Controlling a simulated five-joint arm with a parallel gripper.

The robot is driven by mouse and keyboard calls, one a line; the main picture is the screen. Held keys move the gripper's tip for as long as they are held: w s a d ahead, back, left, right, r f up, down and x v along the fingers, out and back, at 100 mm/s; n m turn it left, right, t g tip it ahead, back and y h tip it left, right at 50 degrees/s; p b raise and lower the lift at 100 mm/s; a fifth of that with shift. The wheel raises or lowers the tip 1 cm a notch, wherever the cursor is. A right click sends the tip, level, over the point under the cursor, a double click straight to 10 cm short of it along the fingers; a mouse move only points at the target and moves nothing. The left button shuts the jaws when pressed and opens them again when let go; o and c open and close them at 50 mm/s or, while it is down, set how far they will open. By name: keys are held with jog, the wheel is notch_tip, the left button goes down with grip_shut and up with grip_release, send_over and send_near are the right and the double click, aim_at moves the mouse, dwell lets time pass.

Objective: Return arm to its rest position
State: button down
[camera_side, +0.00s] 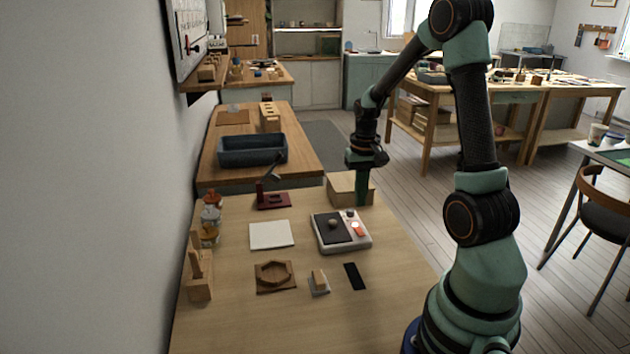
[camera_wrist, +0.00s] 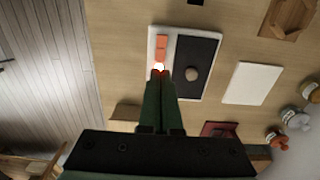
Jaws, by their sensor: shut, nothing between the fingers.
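My gripper (camera_side: 362,190) hangs from my raised arm, fingers pointing down, near the table's far right part in the side view. In the wrist view my gripper (camera_wrist: 160,75) shows its two green fingers shut together with nothing between them. Below and beyond the fingertips lies a white tray-like device (camera_side: 327,240) with a dark panel and an orange-red block (camera_side: 358,231). A small round brown object (camera_wrist: 191,74) sits on the dark panel. The fingertips overlap the device's edge in the wrist view; I cannot tell their exact height above it.
A wooden box (camera_side: 340,187) stands just behind my gripper. A white square (camera_side: 272,235), a wooden hexagonal tray (camera_side: 275,287), a dark red stand (camera_side: 273,201), a black strip (camera_side: 354,276) and jars (camera_side: 210,222) share the table. The front right tabletop is clear.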

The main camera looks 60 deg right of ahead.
jog(key=shift+r, duration=0.1)
jog(key=a+r+n+t, duration=0.2)
jog(key=a+r, duration=0.3)
jog(key=a, duration=0.3)
jog(key=s+a+r+n+t, duration=0.1)
jog(key=a+r+n, duration=0.3)
jog(key=a, duration=0.3)
jog(key=a+r+n+t, duration=0.2)
jog(key=a+r+n, duration=0.1)
jog(key=a+r, duration=0.3)
jog(key=a, duration=0.2)
jog(key=shift+s+a+t, duration=0.25)
jog(key=shift+a+t, duration=0.05)
jog(key=shift+a, duration=0.05)
